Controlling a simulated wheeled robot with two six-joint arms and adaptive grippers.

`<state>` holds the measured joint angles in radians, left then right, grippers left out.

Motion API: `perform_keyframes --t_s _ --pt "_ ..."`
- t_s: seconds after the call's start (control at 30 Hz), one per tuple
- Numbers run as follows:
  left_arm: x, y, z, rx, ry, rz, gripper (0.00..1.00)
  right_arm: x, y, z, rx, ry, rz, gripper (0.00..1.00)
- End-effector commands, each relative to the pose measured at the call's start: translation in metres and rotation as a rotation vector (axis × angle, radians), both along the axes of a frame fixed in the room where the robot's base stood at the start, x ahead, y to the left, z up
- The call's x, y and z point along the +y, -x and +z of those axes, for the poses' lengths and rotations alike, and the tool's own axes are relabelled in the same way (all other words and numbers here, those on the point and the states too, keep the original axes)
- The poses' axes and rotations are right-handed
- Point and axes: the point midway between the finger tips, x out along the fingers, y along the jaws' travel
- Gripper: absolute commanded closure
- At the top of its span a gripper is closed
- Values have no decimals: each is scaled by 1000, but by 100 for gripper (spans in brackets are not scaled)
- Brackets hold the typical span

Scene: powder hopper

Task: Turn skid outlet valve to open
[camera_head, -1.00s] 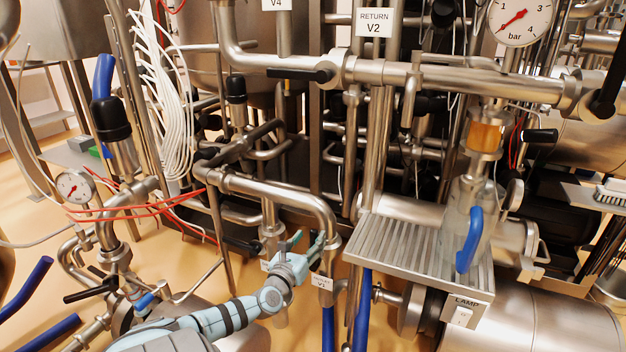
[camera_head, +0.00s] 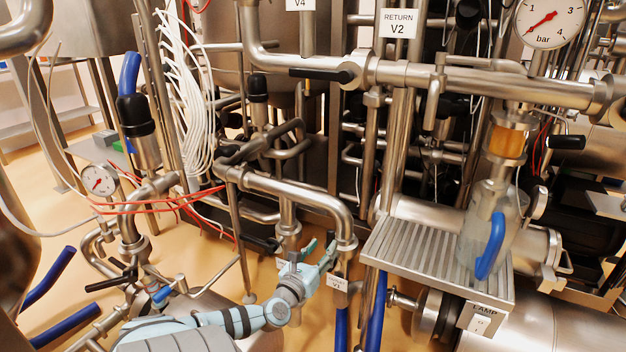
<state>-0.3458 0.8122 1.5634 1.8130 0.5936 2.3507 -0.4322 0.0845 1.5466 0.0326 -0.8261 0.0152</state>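No valve in view carries a readable skid outlet label, so I cannot tell which one it is. A black lever handle (camera_head: 322,75) lies level on the upper pipe, left of the RETURN V2 sign (camera_head: 398,22). Another black lever (camera_head: 112,282) sits on the lower left pipework. A small tag (camera_head: 337,283) hangs below the pipe elbow; its text is hard to read. My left gripper (camera_head: 320,252) is at the left of this elbow, its teal fingers spread and nothing visible between them. Whether it touches the pipe is unclear. My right gripper is not in view.
A ribbed metal step (camera_head: 435,255) with a LAMP switch box (camera_head: 480,320) stands at the right. A jar with a blue handle (camera_head: 491,246) is above it. White cables (camera_head: 190,100), red wires (camera_head: 150,205) and a gauge (camera_head: 98,180) crowd the left.

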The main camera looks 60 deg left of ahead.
Motion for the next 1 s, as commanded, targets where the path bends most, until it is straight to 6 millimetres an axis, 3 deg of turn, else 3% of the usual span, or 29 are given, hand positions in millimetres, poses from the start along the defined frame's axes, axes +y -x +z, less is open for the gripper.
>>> perform_keyframes --t_s 0.2,0.33,1.0 --pt "-28 53 -1 4 1 0 62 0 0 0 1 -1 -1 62" --pt "-38 69 0 1 2 1 62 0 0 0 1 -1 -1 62" --pt "-39 73 0 -1 0 1 62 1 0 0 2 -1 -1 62"
